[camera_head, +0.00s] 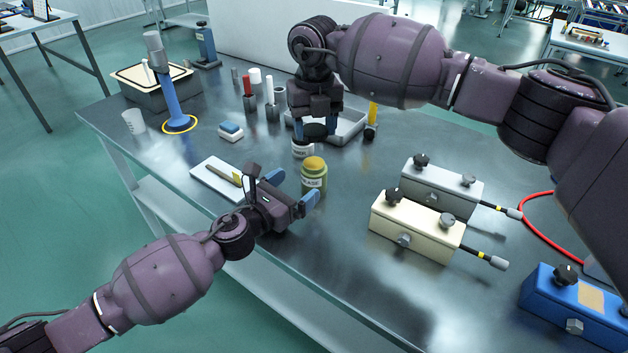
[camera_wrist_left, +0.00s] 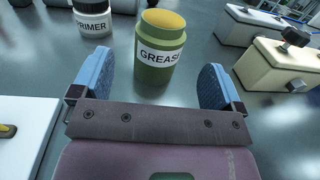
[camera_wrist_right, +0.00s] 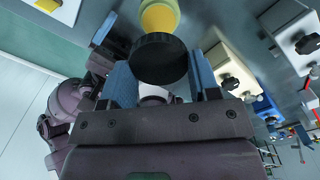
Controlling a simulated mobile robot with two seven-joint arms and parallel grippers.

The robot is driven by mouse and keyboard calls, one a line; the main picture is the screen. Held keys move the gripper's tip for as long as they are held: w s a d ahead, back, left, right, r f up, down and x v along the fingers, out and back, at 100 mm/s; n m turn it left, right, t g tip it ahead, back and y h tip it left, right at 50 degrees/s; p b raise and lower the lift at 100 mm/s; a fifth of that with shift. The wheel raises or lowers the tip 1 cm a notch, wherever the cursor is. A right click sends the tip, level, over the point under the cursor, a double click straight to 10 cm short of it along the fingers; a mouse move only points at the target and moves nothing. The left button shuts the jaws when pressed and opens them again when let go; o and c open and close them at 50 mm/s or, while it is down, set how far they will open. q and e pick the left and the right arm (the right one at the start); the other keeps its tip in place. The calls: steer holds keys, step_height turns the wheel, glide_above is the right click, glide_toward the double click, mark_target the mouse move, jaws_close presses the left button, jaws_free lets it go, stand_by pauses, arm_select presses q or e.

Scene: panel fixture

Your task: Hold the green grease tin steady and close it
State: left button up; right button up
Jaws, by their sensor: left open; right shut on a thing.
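The green grease tin (camera_head: 313,179), labelled GREASE, stands upright on the table with its yellow top uncovered; it also shows in the left wrist view (camera_wrist_left: 160,58). My left gripper (camera_head: 292,188) is open, its blue fingers pointing at the tin from either side, with a gap to each in the left wrist view. My right gripper (camera_head: 317,127) is shut on a round black lid (camera_wrist_right: 159,58), held above the table behind the tin. The tin's yellow top also shows at the top of the right wrist view (camera_wrist_right: 159,17).
A white PRIMER jar (camera_head: 302,149) stands close behind the tin, below my right gripper. A grey tray (camera_head: 352,128) lies behind it. A white board (camera_head: 212,172) lies left. Cream (camera_head: 412,228) and grey (camera_head: 438,190) boxes with knobs stand right. Table between tin and boxes is clear.

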mark_target(305, 179)
arm_select(q)
steer(key=x, duration=0.6)
steer(key=shift+w+d, duration=0.15)
steer(key=shift+w, duration=0.1)
steer(key=shift+c, duration=0.4)
steer(key=c, duration=1.3)
arm_select(e)
steer(key=shift+f, duration=2.5)
steer(key=shift+f, duration=0.9)
steer(key=shift+f, duration=0.3)
steer(key=shift+f, duration=0.35)
